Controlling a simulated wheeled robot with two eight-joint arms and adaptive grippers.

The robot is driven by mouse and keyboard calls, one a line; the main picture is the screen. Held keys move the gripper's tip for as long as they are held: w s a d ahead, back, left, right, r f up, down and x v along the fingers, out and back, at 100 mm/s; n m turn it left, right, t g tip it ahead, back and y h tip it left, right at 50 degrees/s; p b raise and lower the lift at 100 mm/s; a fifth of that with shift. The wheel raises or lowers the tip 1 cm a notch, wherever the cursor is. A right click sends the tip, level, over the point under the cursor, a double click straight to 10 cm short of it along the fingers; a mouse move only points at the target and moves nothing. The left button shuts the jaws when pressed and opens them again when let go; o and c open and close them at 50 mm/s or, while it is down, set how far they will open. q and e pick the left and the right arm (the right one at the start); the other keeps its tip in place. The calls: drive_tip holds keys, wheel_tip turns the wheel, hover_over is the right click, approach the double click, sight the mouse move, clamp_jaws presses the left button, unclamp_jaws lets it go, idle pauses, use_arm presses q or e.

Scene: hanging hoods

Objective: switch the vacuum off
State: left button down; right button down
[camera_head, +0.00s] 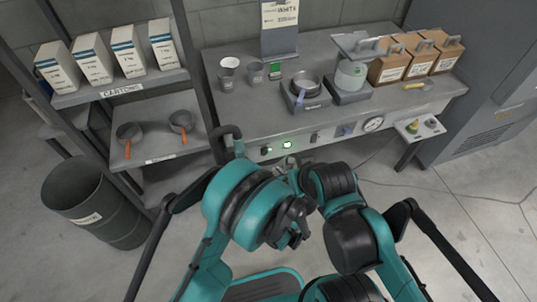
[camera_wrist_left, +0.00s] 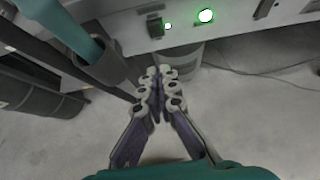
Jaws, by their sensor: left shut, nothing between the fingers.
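The bench's front panel holds a row of controls. At its left is a dark switch (camera_head: 265,151) with a small lit green lamp beside it. A larger lit green lamp (camera_head: 288,144) is just to the right. The switch (camera_wrist_left: 155,26) and the larger lamp (camera_wrist_left: 205,15) also show at the top of the left wrist view. My left gripper (camera_head: 289,163) is in front of and below the panel, partly hidden by my arm. In the left wrist view its fingers (camera_wrist_left: 161,82) are together and empty, apart from the switch. My right gripper cannot be made out.
Another switch (camera_head: 314,138), a knob (camera_head: 347,130) and a round gauge (camera_head: 373,124) continue along the panel. A small side shelf (camera_head: 408,133) sticks out at right. A dark bin (camera_head: 95,205) and a rack stand at left.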

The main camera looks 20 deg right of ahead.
use_arm(q)
drive_tip(key=b, duration=0.4)
approach(265, 152)
wheel_tip(265, 152, down, 5)
drive_tip(key=shift+w+a+r+b, duration=0.1)
drive_tip(key=shift+w+r+b, duration=0.15)
drive_tip(key=shift+w, duration=0.9)
drive_tip(key=shift+w+r+b, duration=0.15)
drive_tip(key=shift+w+r, duration=0.1)
drive_tip(key=shift+w, duration=0.9)
drive_tip(key=shift+w+a+r+g+p, duration=0.1)
drive_tip(key=shift+w+r+g+p, duration=0.25)
drive_tip(key=shift+g+p, duration=0.35)
drive_tip(key=shift+f, duration=0.25)
drive_tip(key=shift+r, duration=0.15)
